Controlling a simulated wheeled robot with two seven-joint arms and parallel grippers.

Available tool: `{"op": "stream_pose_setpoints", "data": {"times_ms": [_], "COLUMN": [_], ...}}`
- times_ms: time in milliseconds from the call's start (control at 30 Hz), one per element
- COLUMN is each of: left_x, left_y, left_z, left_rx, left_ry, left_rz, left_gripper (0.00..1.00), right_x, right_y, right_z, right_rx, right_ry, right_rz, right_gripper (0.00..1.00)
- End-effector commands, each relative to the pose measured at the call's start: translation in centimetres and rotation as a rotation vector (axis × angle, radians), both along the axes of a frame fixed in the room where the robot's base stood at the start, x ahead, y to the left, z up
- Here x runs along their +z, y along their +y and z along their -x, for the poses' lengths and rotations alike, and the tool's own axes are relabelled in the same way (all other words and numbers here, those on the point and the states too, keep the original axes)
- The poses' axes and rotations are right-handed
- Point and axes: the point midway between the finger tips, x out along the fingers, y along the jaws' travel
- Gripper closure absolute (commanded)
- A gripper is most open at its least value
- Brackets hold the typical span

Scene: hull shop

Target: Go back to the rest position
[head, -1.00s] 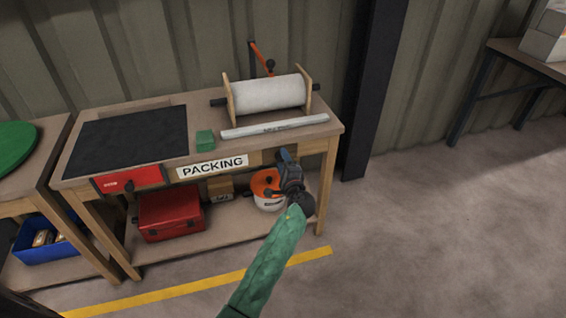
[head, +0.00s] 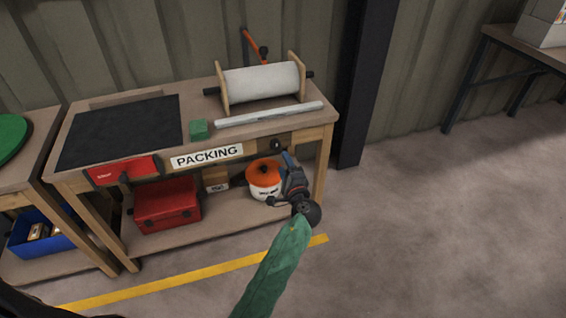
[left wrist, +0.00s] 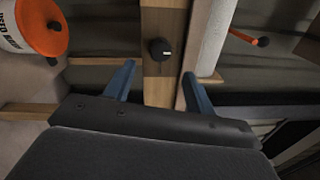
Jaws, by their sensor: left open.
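My left gripper (head: 287,158) is at the end of my green-sleeved arm, in front of the right end of the packing bench (head: 318,132). It is open and empty. In the left wrist view its two blue fingers (left wrist: 158,75) stand apart, with a dark round knob (left wrist: 160,50) showing beyond the gap between them. The knob (head: 276,145) is on the bench front, just above and left of the gripper in the head view. The fingers do not appear to touch it. My right gripper is not in view.
A white bucket with an orange lid (head: 264,170) stands on the lower shelf just left of the gripper. A red case (head: 167,204) is farther left. A paper roll (head: 262,82) and a green block (head: 198,130) are on top. Floor is clear at right.

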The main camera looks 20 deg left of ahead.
Motion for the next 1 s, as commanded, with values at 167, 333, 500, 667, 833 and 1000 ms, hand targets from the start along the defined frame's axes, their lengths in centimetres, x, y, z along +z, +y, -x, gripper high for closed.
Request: {"op": "stream_pose_setpoints", "data": {"times_ms": [167, 333, 500, 667, 833, 1000], "left_x": [0.0, 0.0, 0.0, -0.3, -1.7, -3.4], "left_y": [0.0, 0.0, 0.0, -0.5, -1.8, -3.8], "left_z": [0.0, 0.0, 0.0, -0.4, -1.1, -1.7], "left_rx": [0.000, 0.000, -0.001, -0.039, -0.110, -0.190], "left_ry": [0.000, 0.000, -0.009, -0.051, -0.071, -0.081], "left_rz": [0.000, 0.000, 0.013, 0.103, 0.298, 0.554], "left_gripper": [0.45, 0.45, 0.45, 0.45, 0.45, 0.45], "right_x": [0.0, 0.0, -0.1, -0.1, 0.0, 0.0], "right_y": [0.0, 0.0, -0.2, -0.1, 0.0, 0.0], "right_z": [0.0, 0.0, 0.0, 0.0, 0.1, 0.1], "right_rx": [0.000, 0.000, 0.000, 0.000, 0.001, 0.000], "right_ry": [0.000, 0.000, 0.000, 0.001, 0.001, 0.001], "right_rz": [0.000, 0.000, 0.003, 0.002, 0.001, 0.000], "right_gripper": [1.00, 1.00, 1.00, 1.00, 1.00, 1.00]}}
